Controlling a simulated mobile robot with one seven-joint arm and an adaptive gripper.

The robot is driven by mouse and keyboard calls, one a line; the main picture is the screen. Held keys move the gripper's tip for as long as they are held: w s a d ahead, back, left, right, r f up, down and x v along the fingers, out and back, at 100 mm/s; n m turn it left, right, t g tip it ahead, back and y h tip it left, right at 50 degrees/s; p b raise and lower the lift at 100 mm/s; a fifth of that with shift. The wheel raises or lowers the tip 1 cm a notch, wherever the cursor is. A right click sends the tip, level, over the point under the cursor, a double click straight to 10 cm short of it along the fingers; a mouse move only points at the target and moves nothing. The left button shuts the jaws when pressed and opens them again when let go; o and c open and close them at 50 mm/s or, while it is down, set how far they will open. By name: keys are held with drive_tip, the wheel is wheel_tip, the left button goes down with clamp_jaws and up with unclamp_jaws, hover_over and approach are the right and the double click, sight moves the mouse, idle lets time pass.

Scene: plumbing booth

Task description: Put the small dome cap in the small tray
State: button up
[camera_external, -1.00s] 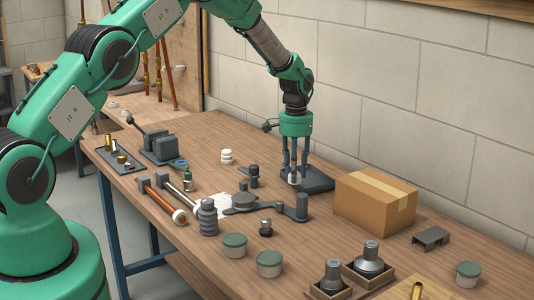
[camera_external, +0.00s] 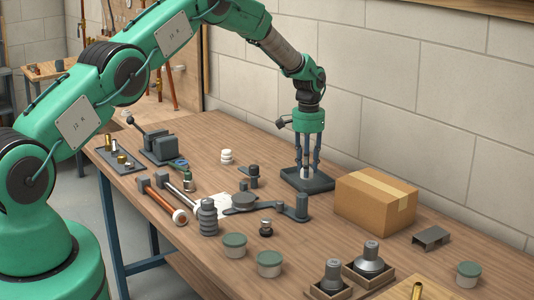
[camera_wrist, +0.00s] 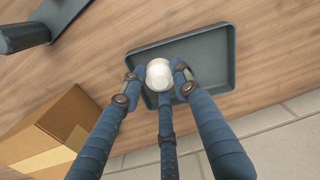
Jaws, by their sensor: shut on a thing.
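My gripper (camera_external: 306,174) is shut on the small dome cap, a small white rounded piece. In the wrist view the small dome cap (camera_wrist: 160,74) sits between the blue fingers (camera_wrist: 159,84). The small tray (camera_wrist: 205,45) is a shallow dark grey rectangle with a raised rim. In the external view the small tray (camera_external: 325,183) lies near the wall, under my gripper. The cap appears over the tray's area in both views. Whether the cap touches the tray floor cannot be told.
A cardboard box (camera_external: 375,203) stands just right of the tray. A dark flat wrench-like tool (camera_external: 270,206) lies in front of it. White stacked discs (camera_external: 227,157) stand to the left. Green-lidded jars (camera_external: 234,246) stand at the front. The table behind the discs is fairly clear.

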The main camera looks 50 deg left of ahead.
drive_tip(key=shift+f, duration=1.8)
drive_tip(key=shift+f, duration=0.1)
drive_tip(key=o, duration=0.7)
drive_tip(key=shift+o, duration=0.2)
wheel_tip(320, 180, up, 12)
drive_tip(key=shift+r, duration=0.15)
